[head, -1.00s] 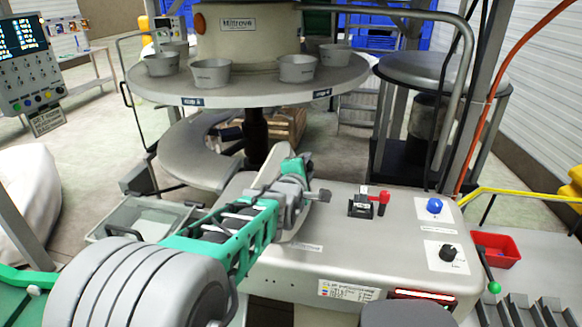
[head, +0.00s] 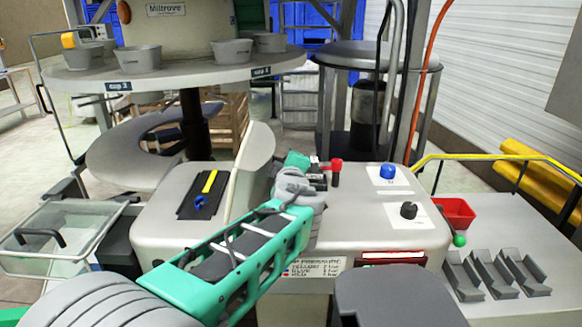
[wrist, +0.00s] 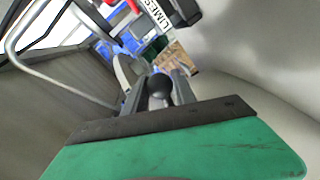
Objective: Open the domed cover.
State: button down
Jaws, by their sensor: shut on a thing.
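The domed cover (head: 254,152) is a pale grey curved lid on the machine housing. It stands raised and steeply tilted on the right side of a dark recess (head: 187,207), which is uncovered. My gripper (wrist: 160,95) is shut on a dark round knob (wrist: 158,84), with one finger on each side of it in the wrist view. In the head view my arm reaches to the right of the raised cover, and the fingertips and knob are hidden there. A large smooth grey surface fills the right of the wrist view; I cannot tell whether it is the cover.
A yellow and blue piece (head: 207,187) lies in the recess. A red-handled part (head: 336,168), a blue button (head: 388,171) and a black knob (head: 408,210) are close right of my arm. A clear-walled bin (head: 62,240) is at left; a round table (head: 190,88) stands behind.

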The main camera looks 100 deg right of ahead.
aim_at(265, 173)
dwell(0.4)
jog(key=c, duration=1)
grip_release()
jog(key=shift+c, duration=0.2)
jog(key=a+r, duration=0.1)
jog(key=a, duration=0.6)
jog(key=shift+w+a+r+b, duration=0.2)
jog(key=shift+a+b, duration=0.1)
jog(key=shift+b, duration=0.1)
jog(key=shift+s, duration=0.1)
